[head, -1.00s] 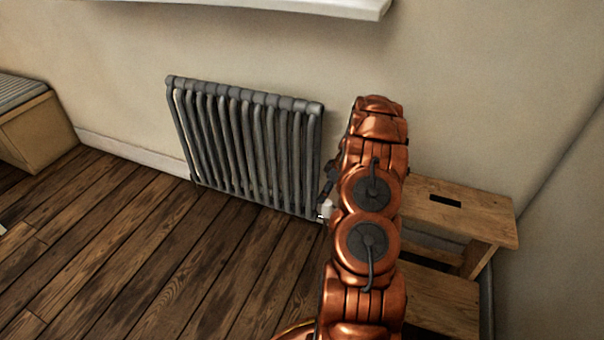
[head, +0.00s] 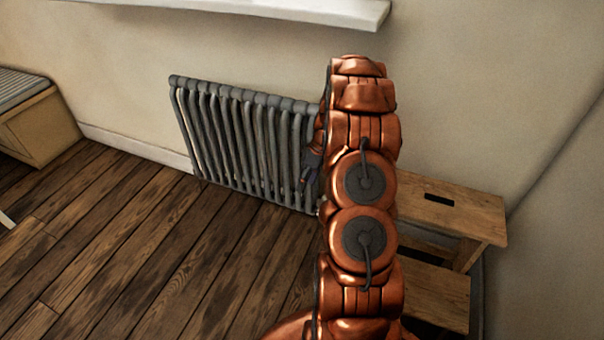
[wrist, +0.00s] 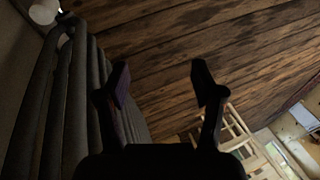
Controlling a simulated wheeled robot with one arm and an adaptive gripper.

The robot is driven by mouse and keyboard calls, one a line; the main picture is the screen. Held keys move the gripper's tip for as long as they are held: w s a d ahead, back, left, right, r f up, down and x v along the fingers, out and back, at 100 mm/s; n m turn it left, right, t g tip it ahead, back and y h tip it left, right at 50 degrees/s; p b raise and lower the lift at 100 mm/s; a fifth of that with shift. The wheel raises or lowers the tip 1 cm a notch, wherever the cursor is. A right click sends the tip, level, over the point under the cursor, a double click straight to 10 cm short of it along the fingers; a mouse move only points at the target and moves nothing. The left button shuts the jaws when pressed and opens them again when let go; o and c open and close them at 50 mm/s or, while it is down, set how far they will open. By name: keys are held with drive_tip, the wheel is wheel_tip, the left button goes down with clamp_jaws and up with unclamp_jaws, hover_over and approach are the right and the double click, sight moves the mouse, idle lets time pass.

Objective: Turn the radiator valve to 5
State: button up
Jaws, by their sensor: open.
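The grey radiator (head: 245,140) stands against the wall in the head view, and its columns fill the left of the wrist view (wrist: 70,110). A white radiator valve (wrist: 43,12) shows at the top left corner of the wrist view, partly cut off by the frame. Its marks cannot be read. In the head view my arm hides the valve. My gripper (wrist: 161,80) is open and empty, its two dark fingers apart from the valve. In the head view my gripper (head: 306,176) is partly hidden by my arm, in front of the radiator's right end.
A wooden step stool (head: 455,212) stands right of my arm, against the wall. A window sill (head: 300,8) juts out above the radiator. A wooden bench (head: 40,125) is at the far left.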

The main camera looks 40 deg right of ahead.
drive_tip(key=shift+s+a+r+p, duration=0.1)
drive_tip(key=shift+a+r+p, duration=0.1)
drive_tip(key=shift+a+r, duration=0.35)
drive_tip(key=shift+a+r+p, duration=0.2)
drive_tip(key=shift+a+r, duration=0.1)
drive_tip(key=shift+r, duration=0.45)
drive_tip(key=shift+s+a+r+p, duration=0.1)
drive_tip(key=shift+a+r+p, duration=0.1)
drive_tip(key=shift+a+r, duration=0.35)
drive_tip(key=shift+d+r, duration=0.1)
drive_tip(key=shift+r, duration=0.05)
